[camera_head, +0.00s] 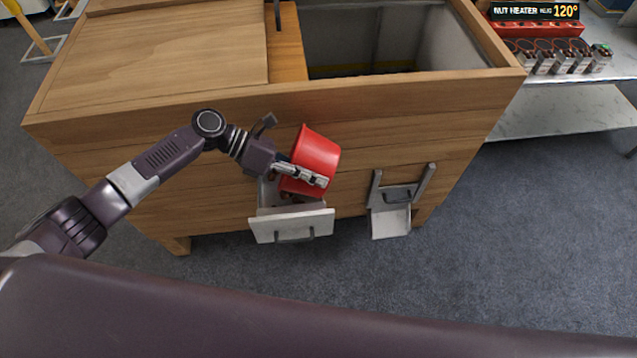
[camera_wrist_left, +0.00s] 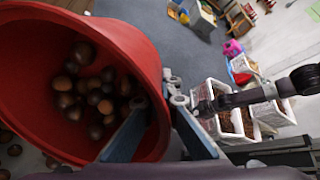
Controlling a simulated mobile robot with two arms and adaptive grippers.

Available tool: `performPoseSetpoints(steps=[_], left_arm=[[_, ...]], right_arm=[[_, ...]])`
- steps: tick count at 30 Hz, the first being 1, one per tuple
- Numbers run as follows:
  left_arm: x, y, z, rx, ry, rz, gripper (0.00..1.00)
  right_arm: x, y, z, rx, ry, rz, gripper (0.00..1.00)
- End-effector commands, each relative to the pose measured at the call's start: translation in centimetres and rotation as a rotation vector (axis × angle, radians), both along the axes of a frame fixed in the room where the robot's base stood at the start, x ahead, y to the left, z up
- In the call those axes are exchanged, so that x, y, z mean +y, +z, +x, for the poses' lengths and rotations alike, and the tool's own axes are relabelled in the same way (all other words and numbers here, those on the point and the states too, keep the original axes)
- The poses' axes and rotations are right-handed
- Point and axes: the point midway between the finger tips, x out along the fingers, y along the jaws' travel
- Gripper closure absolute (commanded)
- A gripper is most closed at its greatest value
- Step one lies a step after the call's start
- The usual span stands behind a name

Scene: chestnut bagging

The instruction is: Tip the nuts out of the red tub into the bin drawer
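The red tub (camera_head: 316,157) is tilted above the open bin drawer (camera_head: 291,226) on the front of the wooden cabinet. My left gripper (camera_head: 302,175) is shut on the tub's wall; in the left wrist view its fingers (camera_wrist_left: 155,132) pinch the tub's rim. In that view the red tub (camera_wrist_left: 120,50) is on its side with several brown nuts (camera_wrist_left: 92,95) inside. A few nuts (camera_wrist_left: 10,150) also show outside the tub at the lower left. Much of the drawer's inside is hidden by the tub and gripper. My right gripper is not seen.
The wooden cabinet (camera_head: 400,125) stands just behind the drawer, with an open well (camera_head: 420,45) on top. A metal chute with a handle (camera_head: 392,222) is right of the drawer. A nut heater counter (camera_head: 560,110) stands at the far right. Grey floor is clear at the lower right.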

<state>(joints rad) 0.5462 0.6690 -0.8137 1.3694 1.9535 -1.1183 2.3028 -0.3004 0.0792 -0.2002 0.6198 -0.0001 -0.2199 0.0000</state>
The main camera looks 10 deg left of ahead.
Motion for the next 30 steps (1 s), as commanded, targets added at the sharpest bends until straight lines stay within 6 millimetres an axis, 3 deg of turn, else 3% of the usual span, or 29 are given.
performPoseSetpoints(steps=[1, 30], left_arm=[[0.1, -0.3, 0.1, -0.002, 0.0, -0.015, 1.0], [4.5, -0.3, 0.4, 0.037, 0.001, -0.439, 1.0]], right_arm=[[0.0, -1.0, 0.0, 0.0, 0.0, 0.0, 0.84], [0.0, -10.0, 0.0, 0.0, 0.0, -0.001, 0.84]])
